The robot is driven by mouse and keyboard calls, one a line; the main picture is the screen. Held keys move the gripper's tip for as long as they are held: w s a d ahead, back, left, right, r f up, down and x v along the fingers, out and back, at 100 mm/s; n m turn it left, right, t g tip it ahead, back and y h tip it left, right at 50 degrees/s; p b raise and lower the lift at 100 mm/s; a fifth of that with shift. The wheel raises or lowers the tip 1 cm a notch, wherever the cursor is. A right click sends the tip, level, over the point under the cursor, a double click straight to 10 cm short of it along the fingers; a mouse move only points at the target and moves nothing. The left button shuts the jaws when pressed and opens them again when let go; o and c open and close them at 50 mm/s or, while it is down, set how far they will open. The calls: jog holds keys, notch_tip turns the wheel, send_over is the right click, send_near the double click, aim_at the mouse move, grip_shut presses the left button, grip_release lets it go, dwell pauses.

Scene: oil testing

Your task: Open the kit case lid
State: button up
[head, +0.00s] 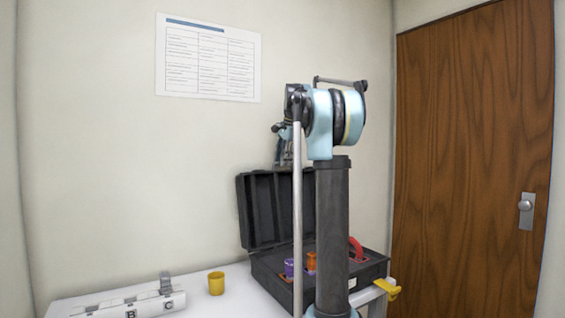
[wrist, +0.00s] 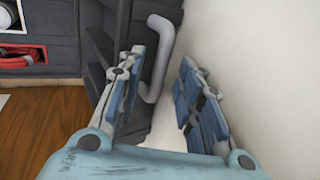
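The black kit case (head: 262,277) stands on the white table, and its lid (head: 262,208) is raised, standing roughly upright at the back near the wall. In the wrist view the lid (wrist: 98,60) shows close by, with a grey bent handle (wrist: 160,58) on its outer side. My gripper (wrist: 162,75) is open, one finger near the lid and the other toward the wall. The handle appears just beyond and between the fingers; I cannot tell whether it touches them. In the head view my gripper (head: 284,150) is above the lid, partly hidden by my arm.
The case holds a purple item (head: 289,268), an orange item (head: 311,262) and a red one (head: 356,248). A yellow cup (head: 216,283) and a white lettered holder (head: 130,304) stand to the left. A yellow object (head: 387,289) is at the table's right edge. A wooden door (head: 470,150) is at right.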

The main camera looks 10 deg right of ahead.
jog(key=shift+f, duration=0.2)
grip_shut()
jog(key=s+d+r+t+y, duration=0.1)
jog(key=s+d, duration=0.3)
jog(key=s, duration=0.7)
jog(key=shift+d+r+t, duration=0.15)
jog(key=shift+d+t, duration=0.15)
jog(key=shift+t, duration=0.5)
jog(key=shift+s, duration=0.1)
